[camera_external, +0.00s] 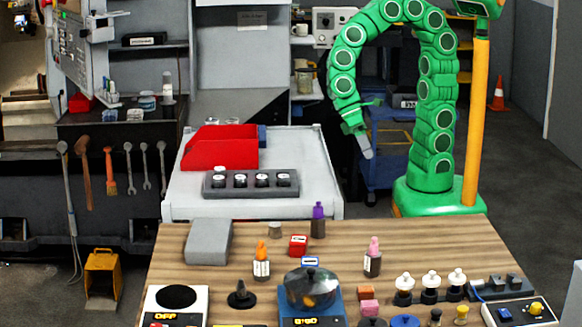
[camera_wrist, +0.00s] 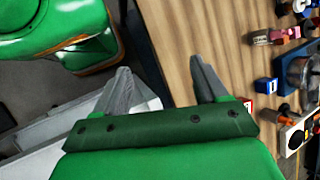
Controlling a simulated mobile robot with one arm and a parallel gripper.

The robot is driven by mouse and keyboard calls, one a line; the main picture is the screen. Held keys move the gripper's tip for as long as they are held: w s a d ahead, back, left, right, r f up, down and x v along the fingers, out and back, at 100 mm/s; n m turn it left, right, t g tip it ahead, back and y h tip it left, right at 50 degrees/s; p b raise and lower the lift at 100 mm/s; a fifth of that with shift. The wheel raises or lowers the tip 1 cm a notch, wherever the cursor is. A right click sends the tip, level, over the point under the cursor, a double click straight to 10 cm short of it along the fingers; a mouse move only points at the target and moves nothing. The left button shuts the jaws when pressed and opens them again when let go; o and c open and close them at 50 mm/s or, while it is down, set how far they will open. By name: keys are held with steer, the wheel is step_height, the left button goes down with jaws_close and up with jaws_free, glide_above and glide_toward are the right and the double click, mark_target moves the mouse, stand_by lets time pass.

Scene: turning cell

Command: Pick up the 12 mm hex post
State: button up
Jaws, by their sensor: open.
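I cannot tell for sure which object is the 12 mm hex post. A small grey stub (camera_external: 275,229) stands at the back of the wooden bench (camera_external: 345,240), but its shape is too small to read. My gripper (camera_external: 367,150) hangs beyond the back edge of the bench, above and apart from everything on it. In the wrist view my gripper (camera_wrist: 160,68) shows two grey fingers spread apart with nothing between them.
Behind stands a white cart (camera_external: 300,165) with a red bin (camera_external: 221,148) and dark rack (camera_external: 250,184).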

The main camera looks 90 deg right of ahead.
steer(key=w+a+f+m+g+y, duration=0.1)
steer(key=w+a+f+m+y, duration=0.1)
steer(key=a, duration=0.7)
steer(key=w+a+f+m+g+y, duration=0.1)
steer(key=w+a+f+m, duration=0.15)
steer(key=a, duration=0.55)
steer(key=w+a+f+m+g+y, duration=0.2)
steer(key=a+f, duration=0.1)
steer(key=a, duration=0.6)
steer(key=m+y, duration=0.1)
steer(key=m, duration=0.2)
glide_toward(376, 276)
steer(key=r, duration=0.1)
steer(key=s+r, duration=0.1)
steer(key=r, duration=0.1)
steer(key=shift+s+a+r, duration=0.15)
steer(key=shift+a, duration=0.2)
steer(key=shift+s+a+f, duration=0.1)
steer(key=shift+a+f, duration=0.1)
steer(key=shift+a, duration=0.1)
steer(key=shift+r+x, duration=0.15)
steer(key=shift+x, duration=1.7)
steer(key=shift+r+x, duration=0.1)
steer(key=shift+x, duration=1.75)
steer(key=shift+s, duration=0.1)
jaws_close()
